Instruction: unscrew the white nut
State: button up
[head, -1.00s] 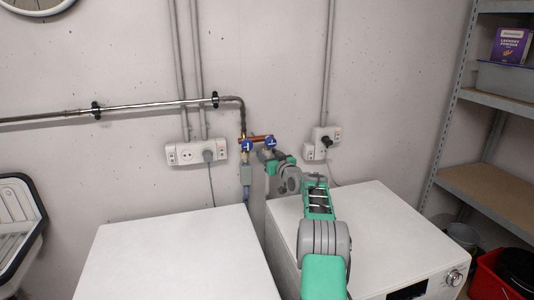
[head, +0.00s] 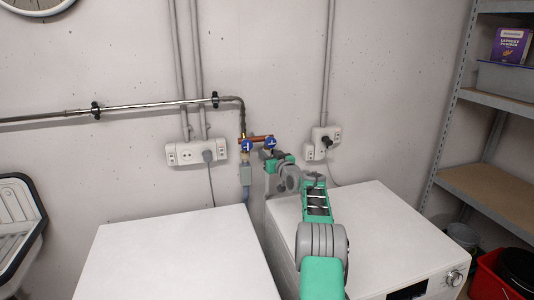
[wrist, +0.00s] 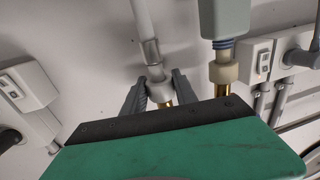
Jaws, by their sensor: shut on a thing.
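My gripper (wrist: 160,97) is shut on a white nut (wrist: 159,90), one finger on each side of it. The nut sits between a pale hose with a grey metal sleeve (wrist: 151,50) and a brass fitting, partly hidden by my gripper. A second, cream-white nut (wrist: 223,72) is on the neighbouring brass fitting, below a grey box (wrist: 224,18) in the wrist view; my gripper is apart from it. In the head view my gripper (head: 269,158) is at the right one of two blue-handled valves (head: 270,143), and my wrist hides the nut.
The left valve (head: 246,146) with its grey box (head: 246,175) stands close to my gripper. Two white machines (head: 175,250) are below, with a narrow gap between them. Sockets (head: 196,152) are on the wall on both sides. A shelf (head: 485,185) stands at the right.

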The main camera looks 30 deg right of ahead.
jog(key=shift+a+f+m+h+b, duration=0.2)
jog(key=shift+m+h+b, duration=0.4)
jog(key=shift+h+b, duration=0.5)
grip_shut()
jog(key=shift+w+a+m+g+h+b, duration=0.1)
jog(key=shift+m+g+h+b, duration=0.5)
jog(key=shift+m+h+b, duration=0.5)
jog(key=m+g+h, duration=0.1)
jog(key=h, duration=0.2)
jog(key=shift+m, duration=0.3)
jog(key=shift+d+r+m+g+h, duration=0.1)
jog(key=shift+d+m+g+h, duration=0.15)
jog(key=shift+m+g+h, duration=0.25)
jog(key=o, duration=1)
grip_release()
jog(key=shift+d, duration=0.1)
jog(key=shift+o, duration=0.2)
